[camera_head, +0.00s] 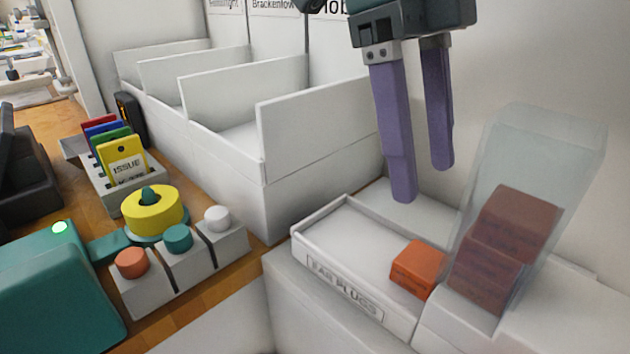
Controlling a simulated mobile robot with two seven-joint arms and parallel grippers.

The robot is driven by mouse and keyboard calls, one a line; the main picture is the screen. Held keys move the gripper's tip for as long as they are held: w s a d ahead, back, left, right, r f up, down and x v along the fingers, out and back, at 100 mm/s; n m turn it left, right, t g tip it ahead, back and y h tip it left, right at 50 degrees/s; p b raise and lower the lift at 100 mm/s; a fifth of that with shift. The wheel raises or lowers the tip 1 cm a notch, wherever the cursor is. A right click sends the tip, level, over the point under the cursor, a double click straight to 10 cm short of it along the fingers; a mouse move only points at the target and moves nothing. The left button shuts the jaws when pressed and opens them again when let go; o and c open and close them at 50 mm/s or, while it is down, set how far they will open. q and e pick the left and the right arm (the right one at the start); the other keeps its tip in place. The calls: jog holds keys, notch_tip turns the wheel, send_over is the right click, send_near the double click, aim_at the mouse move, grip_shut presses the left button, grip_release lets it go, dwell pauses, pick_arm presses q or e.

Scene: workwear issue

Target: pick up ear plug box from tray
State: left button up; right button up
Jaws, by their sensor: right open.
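An orange ear plug box (416,268) lies in the right end of a white tray (314,222) labelled "EAR PLUGS". A clear dispenser (548,142) stands beside it on the right, with several dark reddish boxes (508,240) stacked inside. My right gripper (424,184) has two purple fingers pointing down, apart and with nothing between them. It is above and behind the tray, and the orange box is below its fingertips. My left gripper is not in view.
White open bins (310,150) stand left of the gripper. On the wooden counter (216,302) are a rack of coloured cards (124,160), a yellow ring (152,208), a grey block with coloured knobs (180,262) and a teal device (60,290). The tray's left part is bare.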

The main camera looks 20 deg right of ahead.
aim_at(423, 259)
jog(key=x, duration=0.3)
jog(key=shift+a+f, duration=0.15)
jog(key=shift+a, duration=0.1)
jog(key=x, duration=0.5)
jog(key=shift+a+f, duration=0.15)
jog(key=shift+a, duration=0.05)
jog(key=shift+c, duration=0.2)
grip_shut()
